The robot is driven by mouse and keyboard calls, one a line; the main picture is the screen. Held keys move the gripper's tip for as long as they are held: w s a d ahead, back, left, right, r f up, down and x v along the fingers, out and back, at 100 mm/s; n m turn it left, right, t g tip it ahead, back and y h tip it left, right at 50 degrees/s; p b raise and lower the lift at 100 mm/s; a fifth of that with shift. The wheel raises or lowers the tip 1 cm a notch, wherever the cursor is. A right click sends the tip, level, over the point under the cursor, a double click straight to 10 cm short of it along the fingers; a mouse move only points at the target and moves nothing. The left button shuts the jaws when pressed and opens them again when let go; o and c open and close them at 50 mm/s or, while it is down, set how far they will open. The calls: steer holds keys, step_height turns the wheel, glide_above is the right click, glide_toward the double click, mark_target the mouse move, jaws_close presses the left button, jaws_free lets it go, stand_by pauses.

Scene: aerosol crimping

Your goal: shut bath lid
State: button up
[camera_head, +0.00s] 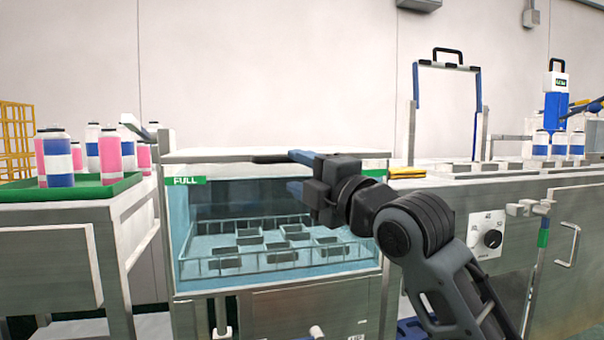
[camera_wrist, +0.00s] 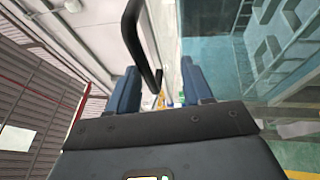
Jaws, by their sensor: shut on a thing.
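The bath (camera_head: 280,262) is a clear-walled water tank with a "FULL" label, in the middle of the head view. Its pale lid (camera_head: 220,154) lies about level across the top and shows nearly edge-on. I cannot tell whether it rests fully on the rim. The black lid handle (camera_head: 268,159) shows at the lid's front edge; in the wrist view it is a black loop (camera_wrist: 136,40) passing between the blue fingers. My gripper (camera_head: 297,172) is at the front of the lid, shut on this handle; it also shows in the wrist view (camera_wrist: 160,82).
Inside the bath is a rack (camera_head: 275,245) with several square holders. A green tray (camera_head: 80,190) with pink and blue cans stands at the left.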

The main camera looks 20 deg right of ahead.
steer(key=p+v, duration=0.1)
steer(key=v, duration=0.7)
steer(key=shift+w, duration=0.1)
